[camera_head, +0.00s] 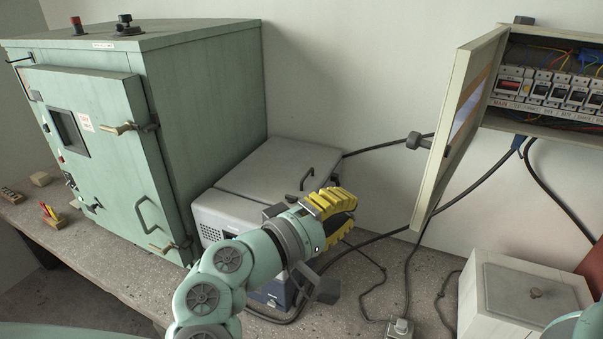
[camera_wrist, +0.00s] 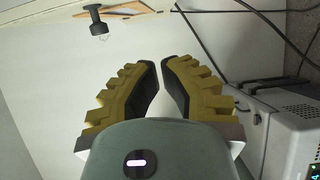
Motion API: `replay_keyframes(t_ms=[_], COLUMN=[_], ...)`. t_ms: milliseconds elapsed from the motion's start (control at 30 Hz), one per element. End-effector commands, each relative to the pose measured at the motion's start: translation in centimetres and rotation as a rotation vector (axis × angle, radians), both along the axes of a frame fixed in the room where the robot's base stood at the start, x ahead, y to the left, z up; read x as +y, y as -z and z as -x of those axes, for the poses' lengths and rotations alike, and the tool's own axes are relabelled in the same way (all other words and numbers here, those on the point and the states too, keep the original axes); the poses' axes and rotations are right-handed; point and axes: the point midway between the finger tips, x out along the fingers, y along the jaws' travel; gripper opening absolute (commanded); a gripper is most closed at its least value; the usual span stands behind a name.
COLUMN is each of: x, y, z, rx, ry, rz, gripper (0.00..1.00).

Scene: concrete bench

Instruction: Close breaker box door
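The breaker box (camera_head: 552,125) is on the wall at the upper right, with its switches and wires exposed. Its door (camera_head: 438,165) stands open, swung out to the left of the box. A dark knob (camera_head: 414,140) sticks out from the door's outer face. In the wrist view the knob (camera_wrist: 98,25) and the door's edge (camera_wrist: 135,11) show at the top left. My gripper (camera_head: 345,207) is left of and below the door, apart from it. In the wrist view its yellow fingers (camera_wrist: 162,65) are empty, with a narrow gap between the tips.
A large green cabinet (camera_head: 200,120) stands on the left of the bench. A grey device (camera_head: 270,180) sits behind my gripper. Black cables (camera_head: 475,187) run below the box. A pale lidded box (camera_head: 515,300) stands at the lower right.

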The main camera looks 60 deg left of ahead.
Motion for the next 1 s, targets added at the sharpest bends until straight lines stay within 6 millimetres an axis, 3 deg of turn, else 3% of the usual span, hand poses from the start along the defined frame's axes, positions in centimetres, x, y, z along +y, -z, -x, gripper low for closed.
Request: replay_keyframes(t_ms=[400,700,1000], x=[0.3,-2.7,-3.4], y=[-0.6,-0.3,0.0], z=[-7.9,-8.6,-8.8], rx=[0.001,0.001,0.0], ry=[0.01,0.002,0.002], rz=[0.004,0.003,-0.001], gripper=[0.0,0.0,0.0])
